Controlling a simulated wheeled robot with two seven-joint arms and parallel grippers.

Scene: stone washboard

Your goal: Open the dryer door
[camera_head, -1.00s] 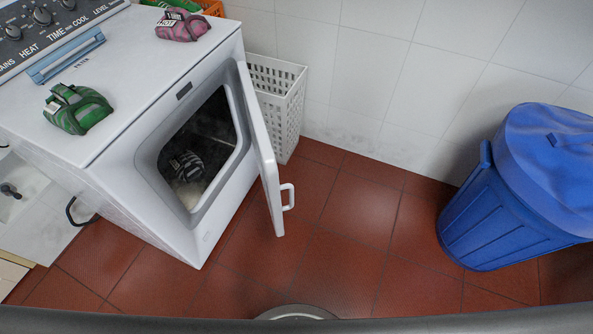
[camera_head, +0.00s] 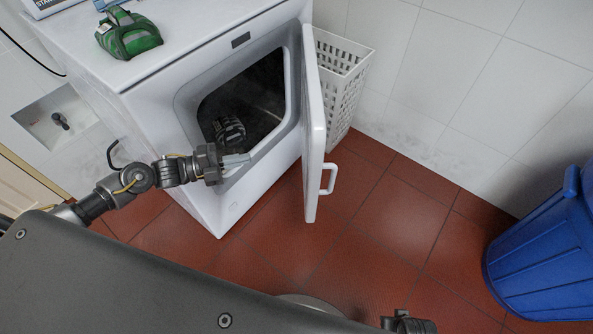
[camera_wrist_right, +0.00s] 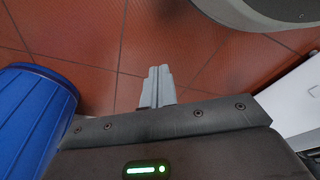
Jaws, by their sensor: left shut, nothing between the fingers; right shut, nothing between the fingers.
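The white dryer (camera_head: 225,215) stands at the upper left in the head view. Its door (camera_head: 312,130) is swung wide open toward the right, with the handle (camera_head: 329,179) on its outer face. A dark striped item (camera_head: 229,130) lies inside the drum opening. My left gripper (camera_head: 245,158) is shut and empty, in front of the lower edge of the opening, left of the door. I cannot tell whether it touches the dryer. My right gripper (camera_wrist_right: 158,84) is shut and empty above the floor in the right wrist view; only part of that arm shows at the bottom of the head view.
A green striped item (camera_head: 128,34) sits on the dryer top. A white basket (camera_head: 342,75) stands behind the door by the tiled wall. A blue bin (camera_head: 540,250) stands at the right. The red tile floor (camera_head: 390,235) between door and bin is clear.

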